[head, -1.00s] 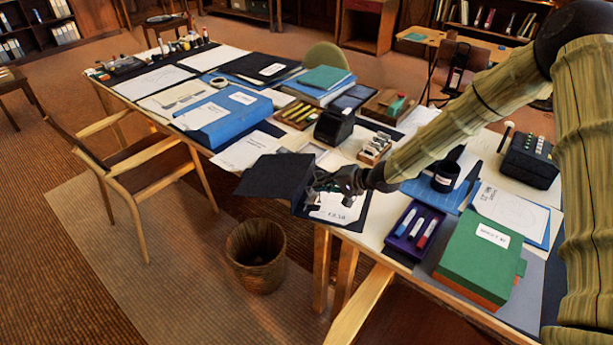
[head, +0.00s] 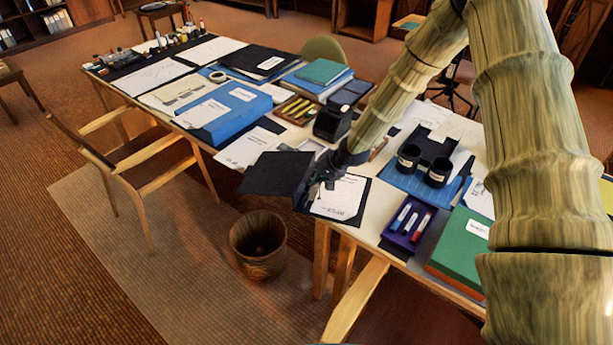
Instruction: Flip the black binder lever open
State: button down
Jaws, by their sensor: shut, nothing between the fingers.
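The black binder (head: 360,205) lies open near the front edge of the table, its cover (head: 276,174) spread to the left and a white printed sheet (head: 338,196) on its right side. My gripper (head: 318,192) is shut and empty, pointing down over the binder's ring mechanism beside the sheet's left edge. A small metal part shows by the fingertips, but the lever's position is too small to tell. I cannot tell whether the fingers touch it. My wrist hides part of the binder's upper side.
A purple tray (head: 422,238) with markers and a green box file (head: 462,246) stand to the right. Two black cups (head: 409,158) are on a blue mat behind. Blue binders and papers cover the left.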

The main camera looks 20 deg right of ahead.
jog(key=shift+r, duration=0.15)
jog(key=shift+r+p, duration=0.65)
jog(key=shift+p, duration=0.1)
jog(key=shift+a, duration=0.1)
jog(key=s+d+r, duration=0.1)
jog(key=s+r, duration=0.1)
jog(key=r, duration=0.4)
jog(key=s+d+r, duration=0.1)
jog(key=s+r, duration=0.1)
jog(key=r, duration=0.5)
jog(key=shift+s, duration=0.3)
dwell(0.4)
